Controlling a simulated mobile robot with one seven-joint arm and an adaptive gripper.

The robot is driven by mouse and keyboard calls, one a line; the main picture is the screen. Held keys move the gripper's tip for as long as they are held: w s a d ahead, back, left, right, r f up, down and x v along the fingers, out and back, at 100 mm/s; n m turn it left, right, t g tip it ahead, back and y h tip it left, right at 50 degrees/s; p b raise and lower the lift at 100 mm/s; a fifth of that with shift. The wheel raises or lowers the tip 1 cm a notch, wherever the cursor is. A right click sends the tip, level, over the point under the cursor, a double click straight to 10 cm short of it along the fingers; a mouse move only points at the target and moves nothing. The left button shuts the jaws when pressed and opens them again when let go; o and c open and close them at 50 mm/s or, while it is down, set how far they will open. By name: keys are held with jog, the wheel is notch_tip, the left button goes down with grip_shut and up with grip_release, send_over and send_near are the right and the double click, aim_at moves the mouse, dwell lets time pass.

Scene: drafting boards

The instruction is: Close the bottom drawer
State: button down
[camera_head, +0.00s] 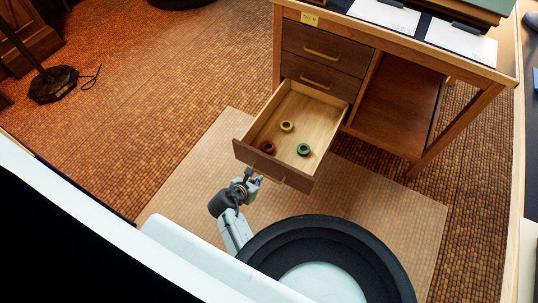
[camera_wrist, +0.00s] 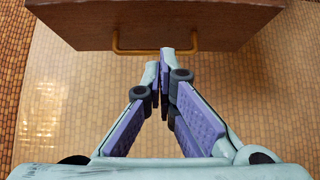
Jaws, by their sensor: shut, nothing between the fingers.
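The bottom drawer (camera_head: 305,113) of the wooden desk is pulled out, with a brass handle on its dark front. It holds a yellow ring (camera_head: 287,126), a dark red ring (camera_head: 267,148) and a green ring (camera_head: 304,150). My gripper (camera_head: 249,173) is at the drawer front, left of the handle's middle in the head view. In the wrist view my gripper (camera_wrist: 165,54) is shut and empty, its tips close to the drawer handle (camera_wrist: 134,50) below the drawer front (camera_wrist: 160,22). I cannot tell whether the tips touch it.
Two upper drawers (camera_head: 323,48) above are shut. An open shelf bay (camera_head: 397,100) is to their right. Papers on clipboards (camera_head: 462,40) lie on the desktop. A floor mat (camera_head: 400,212) lies below the drawer. A dark stand base (camera_head: 53,85) is at far left.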

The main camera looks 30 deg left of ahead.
jog(key=w+f, duration=0.1)
jog(key=w, duration=0.1)
jog(key=w+f, duration=0.2)
jog(key=w, duration=0.1)
jog(key=w+f, duration=0.1)
jog(key=w, duration=0.2)
jog(key=shift+w+d+f, duration=0.1)
jog(key=shift+w+f, duration=0.1)
jog(key=shift+w, duration=0.15)
